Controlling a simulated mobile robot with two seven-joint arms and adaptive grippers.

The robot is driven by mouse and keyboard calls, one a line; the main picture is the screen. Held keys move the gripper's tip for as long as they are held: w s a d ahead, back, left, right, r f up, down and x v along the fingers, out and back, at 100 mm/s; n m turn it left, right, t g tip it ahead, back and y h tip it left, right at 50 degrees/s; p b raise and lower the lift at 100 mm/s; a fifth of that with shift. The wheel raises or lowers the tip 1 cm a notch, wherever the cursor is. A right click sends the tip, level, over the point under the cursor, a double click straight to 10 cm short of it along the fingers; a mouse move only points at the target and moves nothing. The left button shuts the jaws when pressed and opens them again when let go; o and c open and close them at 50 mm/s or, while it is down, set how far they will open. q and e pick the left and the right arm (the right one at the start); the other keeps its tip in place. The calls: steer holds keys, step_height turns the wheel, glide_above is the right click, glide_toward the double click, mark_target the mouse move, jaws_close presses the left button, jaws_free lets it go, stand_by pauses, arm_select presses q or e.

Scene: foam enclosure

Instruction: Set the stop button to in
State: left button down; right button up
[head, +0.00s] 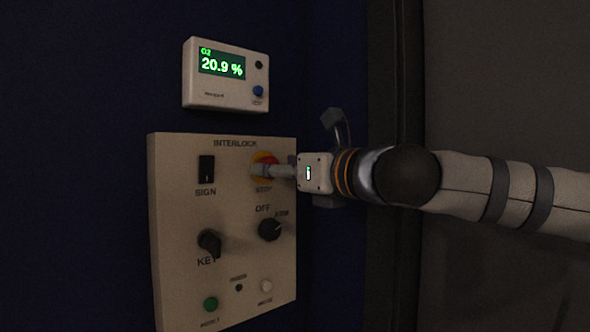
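The stop button (267,158) is a red mushroom button on a yellow ring at the upper right of the white interlock panel (222,215). My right gripper (258,170) reaches in from the right with its fingers at the front of the button. The fingers cover the button's lower part. I cannot tell whether they touch it, whether they are open or shut, or whether the button is in or out. My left gripper is not in view.
The panel also carries a sign switch (206,169), a key switch (209,241), a rotary knob (271,229), a green button (210,304) and a white button (266,286). An oxygen monitor (226,75) reading 20.9 % hangs above on the dark blue wall (80,170).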

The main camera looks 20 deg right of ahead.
steer(key=v, duration=1)
steer(key=shift+s, duration=0.2)
steer(key=shift+d, duration=0.1)
